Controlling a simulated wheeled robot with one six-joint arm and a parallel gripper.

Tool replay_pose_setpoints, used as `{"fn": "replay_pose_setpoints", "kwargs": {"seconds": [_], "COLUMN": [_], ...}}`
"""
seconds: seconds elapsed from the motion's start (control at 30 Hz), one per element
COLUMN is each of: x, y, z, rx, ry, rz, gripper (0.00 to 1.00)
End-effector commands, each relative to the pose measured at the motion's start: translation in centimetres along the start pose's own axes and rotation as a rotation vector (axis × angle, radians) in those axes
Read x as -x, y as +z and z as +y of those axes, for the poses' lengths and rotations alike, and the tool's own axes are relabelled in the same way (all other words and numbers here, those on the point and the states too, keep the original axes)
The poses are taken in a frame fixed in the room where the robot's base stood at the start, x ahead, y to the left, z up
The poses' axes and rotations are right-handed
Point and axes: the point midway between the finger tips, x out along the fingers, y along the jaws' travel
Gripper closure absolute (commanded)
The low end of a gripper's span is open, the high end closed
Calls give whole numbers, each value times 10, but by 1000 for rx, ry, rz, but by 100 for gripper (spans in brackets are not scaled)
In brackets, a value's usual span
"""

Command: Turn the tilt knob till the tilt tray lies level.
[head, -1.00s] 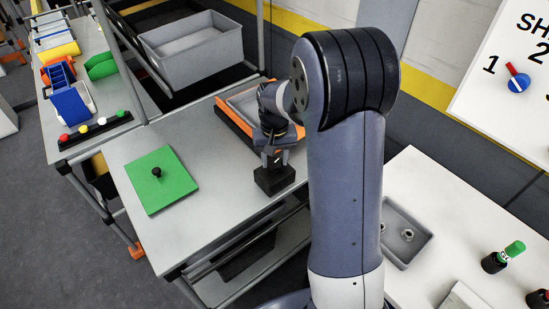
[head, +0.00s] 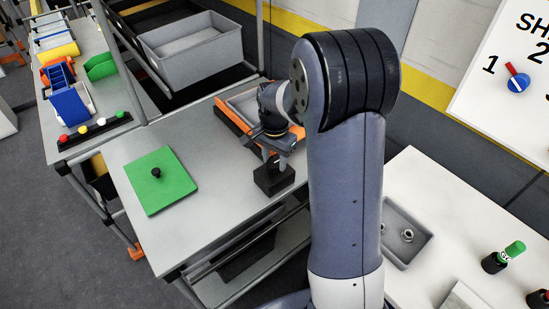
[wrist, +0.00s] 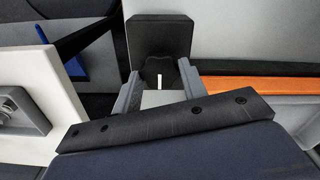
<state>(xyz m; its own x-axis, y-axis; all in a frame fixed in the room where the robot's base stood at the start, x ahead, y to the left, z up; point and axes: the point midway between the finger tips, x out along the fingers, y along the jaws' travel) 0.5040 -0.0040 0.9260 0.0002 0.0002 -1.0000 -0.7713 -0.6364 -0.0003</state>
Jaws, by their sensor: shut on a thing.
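The tilt tray (head: 236,118) is grey with orange sides and stands on the grey bench, partly hidden behind my arm. Its orange side also shows at the right of the wrist view (wrist: 270,84). I cannot tell whether it lies level. A black block (head: 273,183) stands in front of it and also shows in the wrist view (wrist: 160,35). The dark tilt knob (wrist: 150,72), with a white mark, sits at this block. My gripper (head: 275,163) points down at the block, and its two grey fingers are shut on the knob, one on each side.
A green plate (head: 160,185) with a small black knob lies on the bench to the left. A grey bin (head: 190,45) stands behind. A white table (head: 440,220) with a grey tray (head: 408,250) is at the right. The bench between plate and block is clear.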

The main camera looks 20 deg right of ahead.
Motion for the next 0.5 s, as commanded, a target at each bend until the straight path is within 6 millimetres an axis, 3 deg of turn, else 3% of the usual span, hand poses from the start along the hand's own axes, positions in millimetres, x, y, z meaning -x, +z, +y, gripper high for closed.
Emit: {"fn": "replay_pose_setpoints", "kwargs": {"seconds": [0.5], "x": [0], "y": [0], "z": [0], "rx": [-54], "ry": [0], "rz": [0], "gripper": [83]}}
